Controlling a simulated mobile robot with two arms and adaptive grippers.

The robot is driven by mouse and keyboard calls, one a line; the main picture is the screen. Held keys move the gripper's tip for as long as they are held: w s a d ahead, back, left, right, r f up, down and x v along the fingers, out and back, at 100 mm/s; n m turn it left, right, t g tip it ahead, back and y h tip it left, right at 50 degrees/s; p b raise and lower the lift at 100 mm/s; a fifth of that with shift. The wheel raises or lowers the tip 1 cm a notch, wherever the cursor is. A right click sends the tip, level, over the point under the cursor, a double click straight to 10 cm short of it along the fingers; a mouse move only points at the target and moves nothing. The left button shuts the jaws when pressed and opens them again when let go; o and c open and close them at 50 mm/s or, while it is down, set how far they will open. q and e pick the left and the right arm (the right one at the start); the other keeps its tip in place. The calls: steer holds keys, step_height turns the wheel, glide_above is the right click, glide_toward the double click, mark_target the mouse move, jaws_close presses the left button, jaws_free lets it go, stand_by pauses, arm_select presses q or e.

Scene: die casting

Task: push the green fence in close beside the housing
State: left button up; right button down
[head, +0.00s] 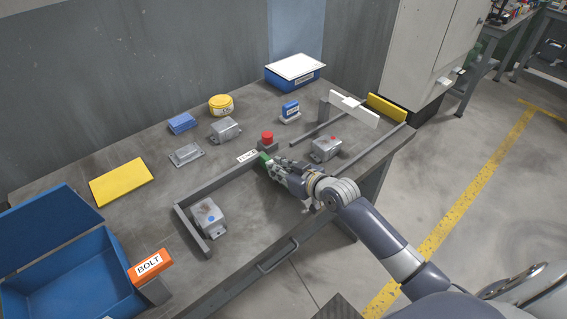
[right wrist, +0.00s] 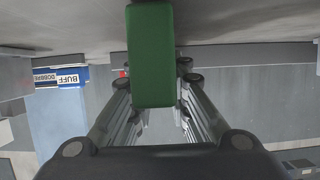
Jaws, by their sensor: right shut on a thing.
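The green block of the fence (head: 264,157) is at the far right end of a long grey bar (head: 225,183); I cannot tell if they are joined. A grey housing with a blue dot (head: 207,217) sits in the corner between this bar and a shorter grey bar (head: 190,232). Another grey housing with a red dot (head: 326,148) stands right of my right gripper. My right gripper (head: 272,164) is shut on the green block, which also shows between the fingers in the right wrist view (right wrist: 150,60). My left gripper is not in view.
A red button (head: 267,138) stands just behind the green block, and a white label (head: 247,157) lies beside it. A white plate (head: 353,109) and grey rails (head: 375,148) are at the right. A blue bin (head: 75,285) and orange BOLT sign (head: 150,264) are front left.

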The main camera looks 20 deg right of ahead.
steer(key=s+a+p, duration=0.1)
steer(key=a+p, duration=0.1)
steer(key=a, duration=0.2)
steer(key=s+a+p, duration=0.2)
steer(key=a, duration=0.3)
steer(key=s+a+p, duration=0.1)
steer(key=a+p, duration=0.1)
steer(key=a, duration=0.3)
steer(key=shift+s+a+r, duration=0.1)
steer(key=shift+s+a, duration=0.1)
steer(key=shift+s, duration=0.2)
steer(key=shift+s+a, duration=0.15)
steer(key=shift+a, duration=0.35)
steer(key=c, duration=1.5)
jaws_free()
steer(key=v, duration=1.2)
